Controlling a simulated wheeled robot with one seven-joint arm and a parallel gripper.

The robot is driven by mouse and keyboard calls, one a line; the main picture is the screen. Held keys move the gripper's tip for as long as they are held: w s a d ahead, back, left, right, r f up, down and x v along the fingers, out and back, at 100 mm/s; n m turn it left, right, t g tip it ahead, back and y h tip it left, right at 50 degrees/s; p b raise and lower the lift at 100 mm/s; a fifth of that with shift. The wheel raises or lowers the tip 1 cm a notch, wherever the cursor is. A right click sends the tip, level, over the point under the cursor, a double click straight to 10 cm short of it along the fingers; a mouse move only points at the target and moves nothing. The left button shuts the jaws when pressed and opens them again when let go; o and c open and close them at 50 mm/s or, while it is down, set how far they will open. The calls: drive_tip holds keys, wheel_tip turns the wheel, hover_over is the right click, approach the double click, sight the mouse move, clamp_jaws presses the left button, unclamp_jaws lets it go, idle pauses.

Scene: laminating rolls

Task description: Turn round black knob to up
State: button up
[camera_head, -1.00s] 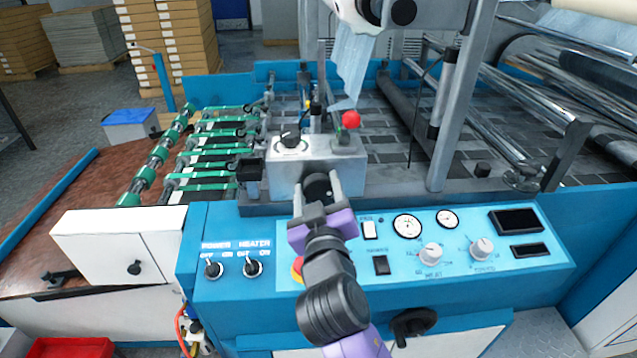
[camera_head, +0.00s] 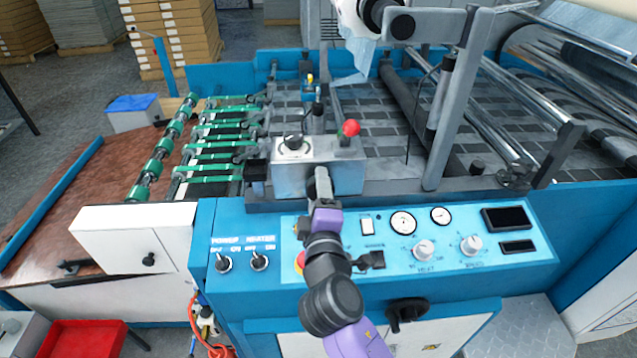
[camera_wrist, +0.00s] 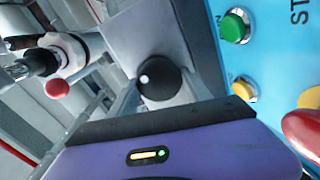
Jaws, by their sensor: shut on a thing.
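The round black knob (camera_wrist: 160,82) sits on the front face of the grey metal box (camera_head: 290,181). In the wrist view a white dot on the knob is at its left edge, on the side toward the box's red button. My gripper (camera_head: 322,182) is shut on the knob, one finger on each side of it in the wrist view (camera_wrist: 163,98). In the head view my gripper is seen edge-on and hides the knob.
The blue control panel (camera_head: 440,278) with gauges and knobs lies below. Green rollers and belts (camera_head: 218,152) are at the left.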

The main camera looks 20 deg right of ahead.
drive_tip(key=n+p, duration=0.2)
drive_tip(key=n, duration=0.2)
drive_tip(key=shift+p, duration=0.4)
drive_tip(key=shift+f+n+p, duration=0.2)
drive_tip(key=shift+n+p, duration=0.7)
drive_tip(key=shift+n, duration=1.2)
drive_tip(key=o, duration=1.3)
drive_tip(key=shift+o, duration=0.2)
drive_tip(key=b+v, duration=0.1)
drive_tip(key=v, duration=0.7)
drive_tip(key=shift+b, duration=0.35)
drive_tip(key=shift+w, duration=0.1)
